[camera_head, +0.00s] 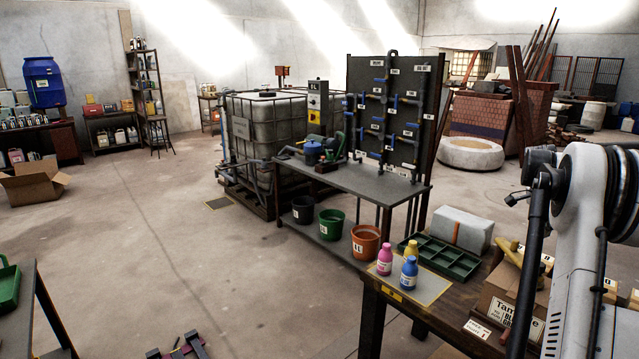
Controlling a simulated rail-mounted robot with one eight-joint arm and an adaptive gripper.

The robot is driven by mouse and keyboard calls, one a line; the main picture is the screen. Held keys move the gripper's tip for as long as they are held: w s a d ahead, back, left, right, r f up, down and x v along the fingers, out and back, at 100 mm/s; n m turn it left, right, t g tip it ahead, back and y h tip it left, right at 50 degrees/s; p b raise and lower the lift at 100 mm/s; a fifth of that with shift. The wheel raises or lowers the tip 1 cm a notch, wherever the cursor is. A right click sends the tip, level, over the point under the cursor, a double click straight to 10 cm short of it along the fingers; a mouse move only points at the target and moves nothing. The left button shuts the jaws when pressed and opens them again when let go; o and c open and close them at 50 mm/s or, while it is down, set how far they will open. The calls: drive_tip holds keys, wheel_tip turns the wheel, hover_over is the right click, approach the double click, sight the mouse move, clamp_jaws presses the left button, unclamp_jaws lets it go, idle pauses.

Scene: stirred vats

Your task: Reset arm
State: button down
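My arm (575,255) stands at the right edge, with a white link rising to a dark joint near the top. It is close to the camera and covers part of the right-hand bench.
The wooden bench (400,300) carries pink, yellow and blue bottles, a green divided tray (440,257) and a cardboard box (500,303). Behind stand a grey pump table (375,183), buckets and a caged tank (265,125). The floor at left centre is clear.

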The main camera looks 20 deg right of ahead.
drive_tip(key=w+a+r+n+t, duration=0.1)
drive_tip(key=w+a+r+n, duration=0.2)
drive_tip(key=a, duration=0.7)
drive_tip(key=w+a+r+n+t, duration=0.1)
drive_tip(key=w+a+r+n, duration=0.1)
drive_tip(key=a+r, duration=0.55)
drive_tip(key=s+a+r+n+t, duration=0.1)
drive_tip(key=a+r+n, duration=0.15)
drive_tip(key=a, duration=0.95)
drive_tip(key=s+a+r+n+t, duration=0.1)
drive_tip(key=s+a+n, duration=0.15)
drive_tip(key=a, duration=0.85)
drive_tip(key=s+a+f+n+t+y, duration=0.1)
drive_tip(key=s+a+n, duration=0.25)
drive_tip(key=a, duration=0.55)
drive_tip(key=s+a+f+n+t+y, duration=0.1)
drive_tip(key=s+a+n, duration=0.1)
drive_tip(key=s+a, duration=0.5)
drive_tip(key=s+a+f+n+t, duration=0.1)
drive_tip(key=s+a+f+n, duration=0.1)
drive_tip(key=s+a+f, duration=0.2)
drive_tip(key=s+a+f+n+t+y, duration=0.1)
drive_tip(key=s+a+f+n, duration=0.2)
drive_tip(key=a, duration=0.6)
drive_tip(key=s+f, duration=0.1)
drive_tip(key=s, duration=0.1)
drive_tip(key=shift+s+a+y, duration=0.2)
drive_tip(key=shift+s+y, duration=0.1)
drive_tip(key=c, duration=2.5)
unclamp_jaws()
